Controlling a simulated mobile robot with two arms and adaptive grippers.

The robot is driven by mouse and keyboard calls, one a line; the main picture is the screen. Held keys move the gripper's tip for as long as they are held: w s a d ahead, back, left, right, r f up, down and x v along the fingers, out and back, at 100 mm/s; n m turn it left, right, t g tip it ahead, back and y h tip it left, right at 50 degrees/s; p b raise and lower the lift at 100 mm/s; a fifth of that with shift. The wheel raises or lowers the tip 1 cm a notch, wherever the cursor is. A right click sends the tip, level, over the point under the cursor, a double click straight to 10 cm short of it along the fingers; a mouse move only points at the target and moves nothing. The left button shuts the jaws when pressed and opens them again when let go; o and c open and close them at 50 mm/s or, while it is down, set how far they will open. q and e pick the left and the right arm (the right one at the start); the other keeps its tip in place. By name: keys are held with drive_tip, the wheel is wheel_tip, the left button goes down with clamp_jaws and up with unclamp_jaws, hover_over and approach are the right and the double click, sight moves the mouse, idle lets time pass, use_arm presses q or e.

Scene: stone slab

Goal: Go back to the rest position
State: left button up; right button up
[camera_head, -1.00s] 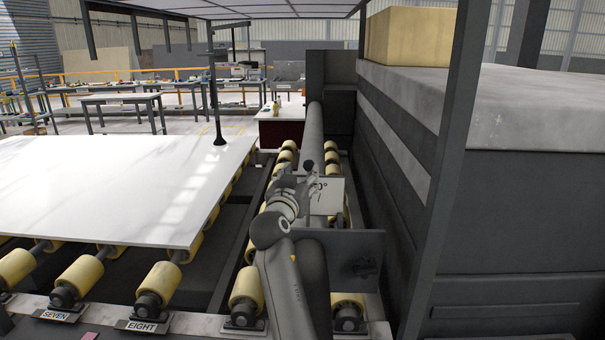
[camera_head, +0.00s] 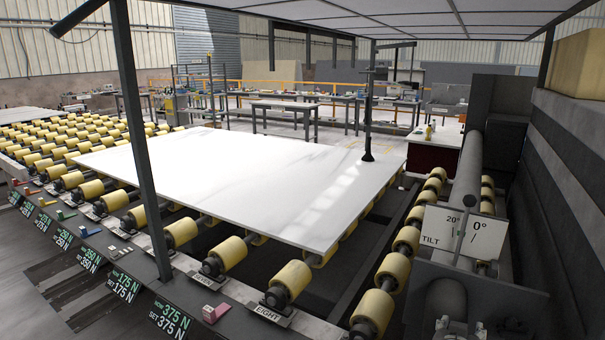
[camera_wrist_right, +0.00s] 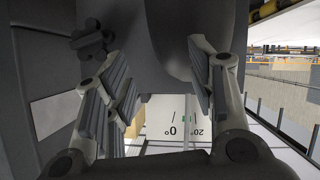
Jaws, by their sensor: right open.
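My right gripper (camera_wrist_right: 160,90) shows only in the right wrist view. Its grey padded fingers are spread apart with nothing between them. Beyond the fingers, in the lower middle of that view, a white tilt sign (camera_wrist_right: 165,132) appears upside down. In the head view the tilt sign (camera_head: 462,232) stands at the right, with a dark lever (camera_head: 464,222) in front of it. The gripper is apart from the lever as far as the wrist view shows. Neither of my grippers shows in the head view.
A white stone slab (camera_head: 250,180) lies on yellow rollers (camera_head: 291,278). A thin dark post (camera_head: 139,130) crosses the left side. Force displays (camera_head: 168,320) line the front rail. A large dark machine (camera_head: 565,165) stands at the right. Work tables (camera_head: 283,107) are at the back.

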drive_tip(key=s+a+f+n+g+y, duration=0.25)
drive_tip(key=s+a+f, duration=0.2)
drive_tip(key=s, duration=0.55)
drive_tip(key=s+a+f+n+g+y, duration=0.25)
drive_tip(key=s+a+f, duration=0.2)
drive_tip(key=s, duration=0.55)
drive_tip(key=s+a+f+n+g+y, duration=0.25)
drive_tip(key=s+a+f, duration=0.2)
drive_tip(key=s, duration=0.55)
wheel_tip(320, 180, down, 28)
drive_tip(key=s+b, duration=0.2)
drive_tip(key=s+d+f+g, duration=0.1)
drive_tip(key=s+d+f, duration=0.2)
drive_tip(key=s+f, duration=1.4)
drive_tip(key=shift+f+g+b, duration=0.35)
drive_tip(key=shift+f+b, duration=0.05)
drive_tip(key=shift+b, duration=0.05)
